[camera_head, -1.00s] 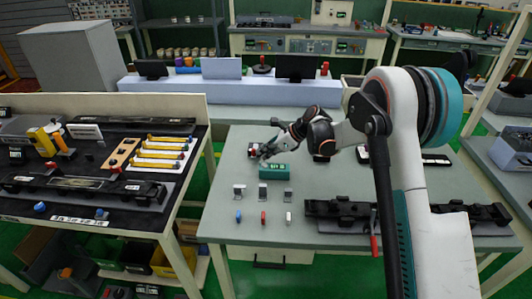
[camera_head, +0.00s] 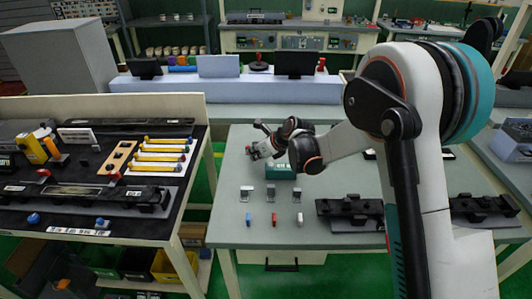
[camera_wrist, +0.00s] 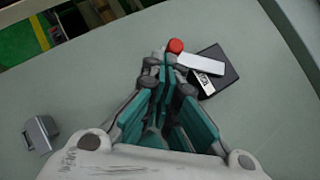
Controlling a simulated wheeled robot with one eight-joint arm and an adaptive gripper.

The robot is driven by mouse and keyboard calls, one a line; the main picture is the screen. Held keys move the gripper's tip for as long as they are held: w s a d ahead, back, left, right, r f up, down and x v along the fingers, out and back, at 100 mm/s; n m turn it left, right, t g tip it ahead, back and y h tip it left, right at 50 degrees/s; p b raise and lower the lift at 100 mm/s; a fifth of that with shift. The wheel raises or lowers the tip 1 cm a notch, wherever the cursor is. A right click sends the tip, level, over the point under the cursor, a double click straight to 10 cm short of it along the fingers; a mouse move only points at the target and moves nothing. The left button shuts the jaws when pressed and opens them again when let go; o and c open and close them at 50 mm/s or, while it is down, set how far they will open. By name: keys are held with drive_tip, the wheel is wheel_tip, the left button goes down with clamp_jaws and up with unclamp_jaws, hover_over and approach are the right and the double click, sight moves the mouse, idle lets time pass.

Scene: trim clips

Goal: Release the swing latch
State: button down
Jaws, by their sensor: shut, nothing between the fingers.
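The swing latch shows in the wrist view as a black base (camera_wrist: 218,76) with a white label, a pale lever (camera_wrist: 199,63) across it and a red knob (camera_wrist: 175,45) at the lever's left end. My gripper (camera_wrist: 158,60) is shut and empty, its fingertips just left of the knob. I cannot tell whether they touch it.
Small grey clips (camera_head: 246,193) and coloured pieces (camera_head: 274,219) lie nearer. Black fixtures (camera_head: 350,212) are at the right. A cluttered black bench (camera_head: 95,150) stands left.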

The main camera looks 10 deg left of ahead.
drive_tip(key=shift+a, duration=0.8)
drive_tip(key=shift+w+a, duration=0.35)
drive_tip(key=shift+a, duration=0.35)
drive_tip(key=shift+w+a, duration=0.35)
drive_tip(key=shift+a, duration=0.35)
drive_tip(key=shift+d, duration=0.1)
